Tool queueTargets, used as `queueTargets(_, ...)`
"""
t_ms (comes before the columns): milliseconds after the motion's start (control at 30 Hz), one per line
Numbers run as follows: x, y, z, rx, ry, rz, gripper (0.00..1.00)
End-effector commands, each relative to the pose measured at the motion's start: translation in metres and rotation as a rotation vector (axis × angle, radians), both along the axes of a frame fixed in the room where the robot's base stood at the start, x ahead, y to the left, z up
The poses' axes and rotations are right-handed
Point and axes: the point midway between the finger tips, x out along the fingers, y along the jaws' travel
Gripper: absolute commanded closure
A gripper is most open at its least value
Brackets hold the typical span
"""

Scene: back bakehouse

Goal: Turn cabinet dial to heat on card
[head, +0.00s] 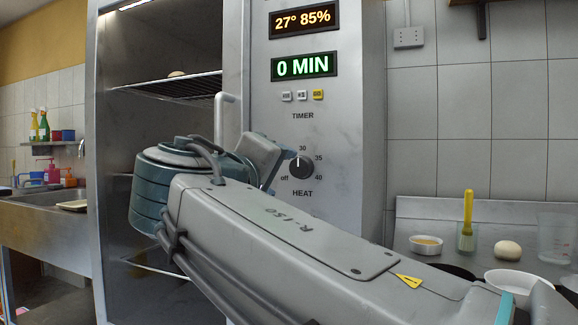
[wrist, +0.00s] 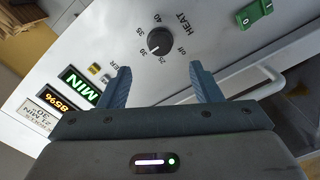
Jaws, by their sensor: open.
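The black round heat dial (head: 302,167) is on the cabinet's grey control panel (head: 345,100), with marks from off to 40. In the wrist view the dial (wrist: 160,41) shows a white pointer line that appears to face about the 30 mark. My gripper (wrist: 160,70) is open, its two fingers apart, with the dial ahead of the gap and nothing between them. In the head view my gripper (head: 272,160) is just left of the dial and partly covers the low marks. A pale card (wrist: 42,112) by the displays seems to read 23 MIN and 30°.
The displays read 27° 85% (head: 302,19) and 0 MIN (head: 303,66), above small timer buttons (head: 301,95). A green switch (wrist: 254,14) and the door handle (wrist: 262,88) are near the panel. The cabinet stands open, with a wire shelf (head: 180,87).

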Motion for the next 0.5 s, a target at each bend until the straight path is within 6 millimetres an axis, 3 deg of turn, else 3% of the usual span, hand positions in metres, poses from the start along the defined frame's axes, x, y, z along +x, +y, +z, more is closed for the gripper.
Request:
queueTargets(200,-0.028,0.01,0.001,0.0,0.0,0.001,0.42)
queueTargets(500,-0.034,0.012,0.0,0.0,0.0,-0.001,0.42)
